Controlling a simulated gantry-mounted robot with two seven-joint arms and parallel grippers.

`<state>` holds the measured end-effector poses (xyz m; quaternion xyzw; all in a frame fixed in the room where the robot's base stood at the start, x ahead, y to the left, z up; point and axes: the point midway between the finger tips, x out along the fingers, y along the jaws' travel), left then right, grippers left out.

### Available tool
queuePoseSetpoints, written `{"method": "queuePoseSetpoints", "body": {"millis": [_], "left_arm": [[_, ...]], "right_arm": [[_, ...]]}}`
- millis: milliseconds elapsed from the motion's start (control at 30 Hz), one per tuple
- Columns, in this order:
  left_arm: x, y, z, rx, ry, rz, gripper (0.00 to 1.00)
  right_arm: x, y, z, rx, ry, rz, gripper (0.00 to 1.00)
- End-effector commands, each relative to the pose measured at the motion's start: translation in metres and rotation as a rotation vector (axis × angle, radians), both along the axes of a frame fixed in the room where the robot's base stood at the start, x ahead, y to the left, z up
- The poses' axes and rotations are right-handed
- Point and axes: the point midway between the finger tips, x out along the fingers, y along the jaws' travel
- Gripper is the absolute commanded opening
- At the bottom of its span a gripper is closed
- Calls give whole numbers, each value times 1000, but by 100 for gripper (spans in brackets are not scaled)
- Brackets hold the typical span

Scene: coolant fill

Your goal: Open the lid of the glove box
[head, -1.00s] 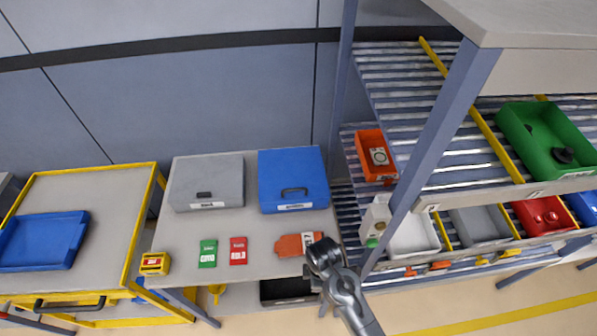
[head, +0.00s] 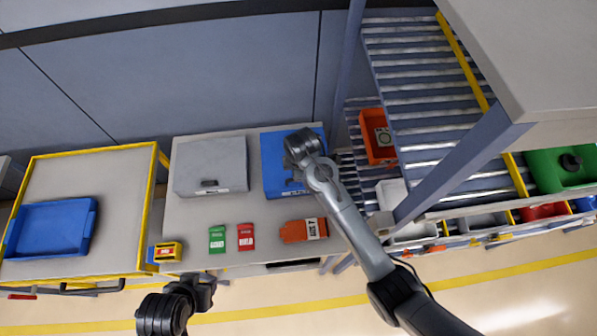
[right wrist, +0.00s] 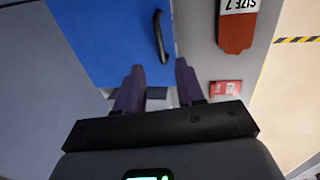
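A blue box (head: 278,181) with a closed lid stands on the grey table, with a grey box (head: 212,166) to its left. The labels are too small to read, so I cannot tell which is the glove box. The right wrist view shows the blue box (right wrist: 105,35) with its black handle (right wrist: 161,37). My right gripper (right wrist: 159,72) is open and empty, its fingers pointing towards the box's handle side without gripping the handle. In the head view my right arm hides part of the blue box. My left gripper (head: 205,290) is in front of the table; its fingers are unclear.
A green card (head: 217,239), a red card (head: 246,237) and an orange tag (head: 303,230) lie on the table in front of the boxes. A yellow-framed cart (head: 110,180) with a blue tray stands at left. A shelf rack (head: 470,165) with bins stands at right.

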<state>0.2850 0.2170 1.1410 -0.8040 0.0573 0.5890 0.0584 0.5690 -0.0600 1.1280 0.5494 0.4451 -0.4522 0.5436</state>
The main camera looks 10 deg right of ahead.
Motion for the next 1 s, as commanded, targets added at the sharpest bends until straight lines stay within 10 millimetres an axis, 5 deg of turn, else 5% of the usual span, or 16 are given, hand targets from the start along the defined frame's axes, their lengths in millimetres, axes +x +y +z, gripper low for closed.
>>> {"method": "queuePoseSetpoints", "body": {"millis": [500,1000], "left_arm": [[1,3,7,13,-5,-9,43],[2,1,7,6,-7,-4,43]], "right_arm": [[14,0,-72,0,1,-1,38],[16,-1,-82,0,0,0,34]]}}
